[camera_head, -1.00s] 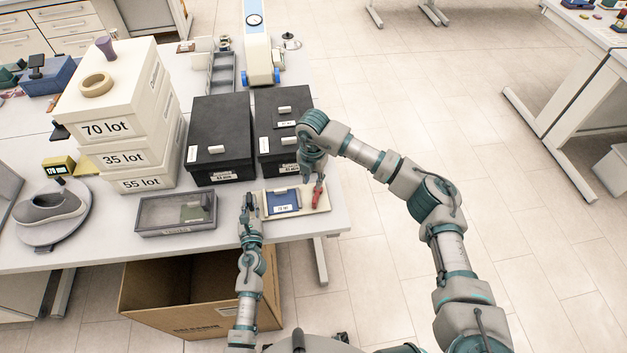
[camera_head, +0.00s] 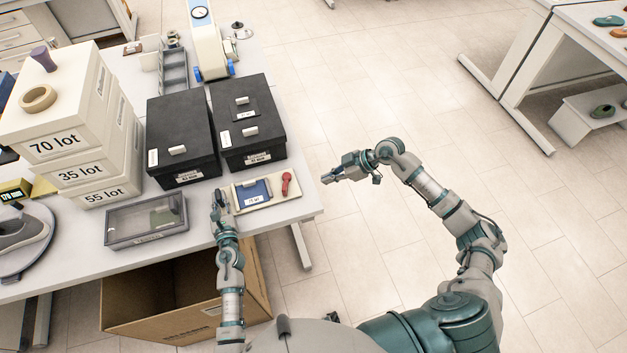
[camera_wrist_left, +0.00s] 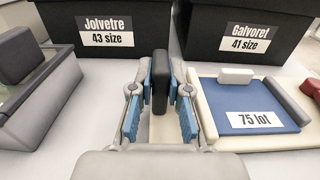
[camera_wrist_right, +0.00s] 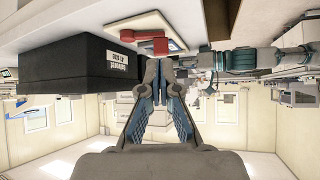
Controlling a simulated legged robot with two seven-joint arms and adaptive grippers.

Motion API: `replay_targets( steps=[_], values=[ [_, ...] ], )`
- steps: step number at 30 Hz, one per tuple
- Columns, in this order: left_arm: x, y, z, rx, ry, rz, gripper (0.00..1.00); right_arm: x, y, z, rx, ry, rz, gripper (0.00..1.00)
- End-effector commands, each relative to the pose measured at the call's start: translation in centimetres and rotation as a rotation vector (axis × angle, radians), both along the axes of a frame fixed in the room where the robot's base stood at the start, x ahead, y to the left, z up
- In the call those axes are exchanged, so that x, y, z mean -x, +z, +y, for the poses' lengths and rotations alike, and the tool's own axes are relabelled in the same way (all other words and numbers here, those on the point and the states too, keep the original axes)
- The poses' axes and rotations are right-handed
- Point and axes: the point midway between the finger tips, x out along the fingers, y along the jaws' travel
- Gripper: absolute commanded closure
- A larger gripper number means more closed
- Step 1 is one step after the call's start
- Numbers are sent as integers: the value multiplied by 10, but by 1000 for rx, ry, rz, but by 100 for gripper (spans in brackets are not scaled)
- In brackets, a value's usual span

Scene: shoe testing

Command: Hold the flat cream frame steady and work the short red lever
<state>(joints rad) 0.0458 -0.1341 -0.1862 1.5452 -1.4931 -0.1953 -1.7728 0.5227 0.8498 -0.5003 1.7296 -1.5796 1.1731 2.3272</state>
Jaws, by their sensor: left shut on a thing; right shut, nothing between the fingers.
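The flat cream frame (camera_head: 268,203) lies near the table's front right corner, with a blue plate marked "75 lot" (camera_wrist_left: 255,117) on it. The short red lever (camera_head: 287,184) sits at its right end; it also shows in the right wrist view (camera_wrist_right: 160,45). My left gripper (camera_head: 220,199) is at the frame's left end, shut on a dark upright grip (camera_wrist_left: 160,78). The fingers partly hide where that grip joins the frame. My right gripper (camera_head: 326,178) is shut and empty, apart from the lever, to its right and past the table's edge.
Two black shoe boxes (camera_head: 181,135) stand behind the frame. A grey clear-lidded case (camera_head: 146,220) lies left of my left gripper. White lot boxes (camera_head: 60,150) are stacked farther left. An open cardboard box (camera_head: 180,300) is below the table front. The space right of the table is free.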

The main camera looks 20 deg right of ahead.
Motion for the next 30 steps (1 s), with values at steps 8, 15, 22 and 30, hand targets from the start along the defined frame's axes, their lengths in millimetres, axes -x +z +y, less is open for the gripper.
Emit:
replay_targets(
  steps=[8,15,22,30],
  values=[
    [0,1,-2,-2,0,-1,100,-14,-37,38,-4,5,0,100],
    [0,1,-4,-4,0,-1,100,-27,-59,73,-5,6,-3,100],
    [0,1,-3,-3,0,-1,100,-35,-59,95,-2,6,-3,100],
    [0,1,-3,-3,0,-2,100,-36,-60,98,0,6,-2,100]
  ],
)
